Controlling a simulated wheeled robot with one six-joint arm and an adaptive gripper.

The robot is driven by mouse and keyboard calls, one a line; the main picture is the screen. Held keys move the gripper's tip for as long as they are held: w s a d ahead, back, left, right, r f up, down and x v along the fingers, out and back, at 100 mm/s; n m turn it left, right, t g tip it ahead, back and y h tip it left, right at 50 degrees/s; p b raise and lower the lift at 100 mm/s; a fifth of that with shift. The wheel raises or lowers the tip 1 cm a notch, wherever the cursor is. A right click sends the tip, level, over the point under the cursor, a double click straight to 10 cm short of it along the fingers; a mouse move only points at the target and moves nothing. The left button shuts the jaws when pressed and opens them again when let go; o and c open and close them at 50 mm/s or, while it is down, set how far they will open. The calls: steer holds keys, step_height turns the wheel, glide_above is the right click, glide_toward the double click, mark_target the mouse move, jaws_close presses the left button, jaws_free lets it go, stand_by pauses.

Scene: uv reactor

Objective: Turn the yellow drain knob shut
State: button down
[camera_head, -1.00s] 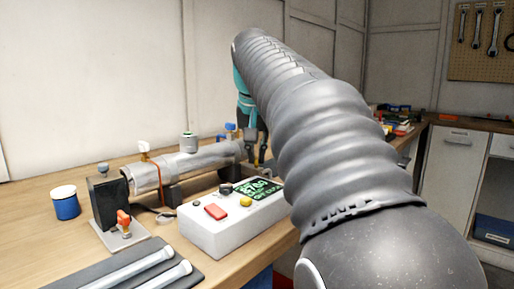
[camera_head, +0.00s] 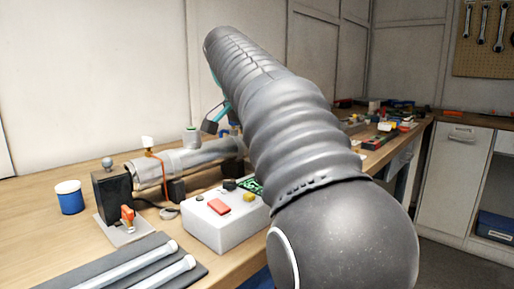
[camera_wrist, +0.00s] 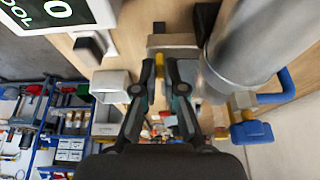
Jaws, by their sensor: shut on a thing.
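In the wrist view the two dark fingers of my gripper (camera_wrist: 160,75) point up the picture and are closed on the small yellow drain knob (camera_wrist: 160,59). Only a little of the knob shows between the fingertips, so its angle cannot be told. The metal reactor tube (camera_wrist: 262,45) runs just right of the fingers. In the head view the tube (camera_head: 195,158) lies on the bench.
A white control box (camera_head: 225,222) with a red button stands in front of the tube, its screen partly covered by my arm. A blue pipe (camera_wrist: 250,132) is right of the gripper. A white square-mouthed container (camera_wrist: 109,85) is left. A blue jar (camera_head: 69,198) stands at left.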

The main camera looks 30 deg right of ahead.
stand_by(0.5)
steer(key=c, duration=1.3)
jaws_free()
steer(key=shift+o, duration=0.2)
steer(key=w+v, duration=0.1)
steer(key=v, duration=0.6)
steer(key=shift+s+r, duration=0.25)
steer(key=shift+s, duration=0.2)
steer(key=shift+a, duration=0.15)
